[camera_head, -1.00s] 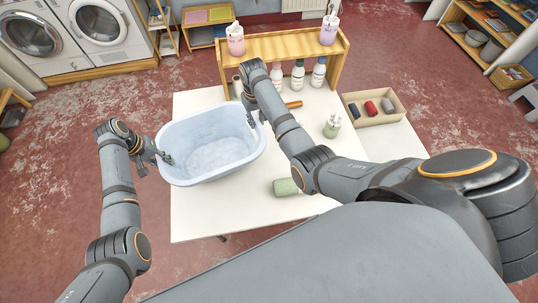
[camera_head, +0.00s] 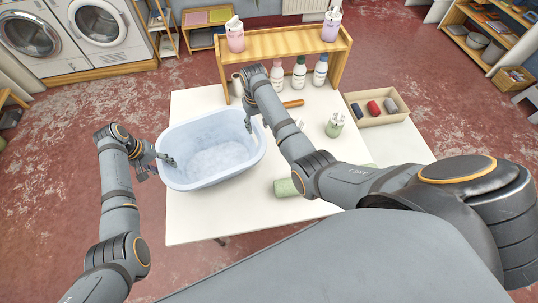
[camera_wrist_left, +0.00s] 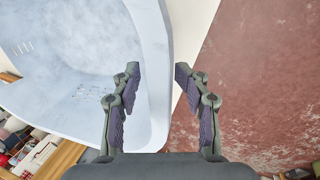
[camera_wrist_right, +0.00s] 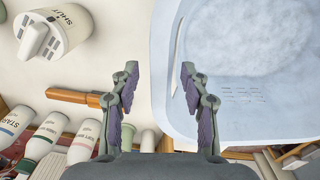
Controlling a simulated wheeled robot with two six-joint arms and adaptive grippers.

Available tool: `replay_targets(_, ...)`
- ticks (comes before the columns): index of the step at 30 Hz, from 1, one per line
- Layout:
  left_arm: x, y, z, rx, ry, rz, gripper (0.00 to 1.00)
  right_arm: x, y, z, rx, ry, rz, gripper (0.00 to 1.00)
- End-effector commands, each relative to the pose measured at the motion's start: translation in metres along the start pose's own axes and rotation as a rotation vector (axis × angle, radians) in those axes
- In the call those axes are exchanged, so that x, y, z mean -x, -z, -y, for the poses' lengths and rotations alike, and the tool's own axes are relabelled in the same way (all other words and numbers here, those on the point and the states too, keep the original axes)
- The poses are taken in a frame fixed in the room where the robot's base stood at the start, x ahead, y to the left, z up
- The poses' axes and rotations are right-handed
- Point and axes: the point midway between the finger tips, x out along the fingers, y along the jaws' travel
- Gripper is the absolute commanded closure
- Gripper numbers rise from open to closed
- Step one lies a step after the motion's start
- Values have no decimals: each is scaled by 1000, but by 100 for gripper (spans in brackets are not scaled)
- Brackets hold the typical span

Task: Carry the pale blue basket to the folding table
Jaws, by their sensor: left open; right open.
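The pale blue basket (camera_head: 211,148) is upright at the left of the white table (camera_head: 200,220), its left end reaching the table's left edge. A pale, mottled surface shows inside it. My left gripper (camera_head: 167,161) is open at the basket's left rim; in the left wrist view its fingers (camera_wrist_left: 158,75) lie either side of the rim (camera_wrist_left: 157,60). My right gripper (camera_head: 249,123) is open at the right rim; in the right wrist view its fingers (camera_wrist_right: 160,75) lie either side of the rim (camera_wrist_right: 166,60). I cannot tell whether the fingers touch it. Which table is the folding table is unclear.
A wooden riser (camera_head: 285,44) with bottles stands at the table's back. A tray (camera_head: 377,107) of rolled cloths is further right. Red floor is open at left; washers (camera_head: 102,22) stand behind.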

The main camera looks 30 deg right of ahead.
Motion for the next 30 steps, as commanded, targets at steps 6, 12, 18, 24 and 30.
replay_targets(6, 40, 2, 1, -1, 2, -6, 56, 0, 0, 1, 1, 2, 1, 54)
replay_targets(12, 87, 0, 1, 0, 3, -3, 56, 0, 0, 1, 1, 3, 0, 54)
replay_targets(18, 114, 0, 1, 1, 2, -1, 56, 0, 0, 1, 1, 3, 1, 54)
replay_targets(24, 118, 0, 1, 1, 2, 1, 56, 1, 0, 1, 1, 3, 0, 54)
replay_targets(30, 118, 0, 1, 1, 2, 0, 56, 30, 1, 1, 1, 3, -4, 54)
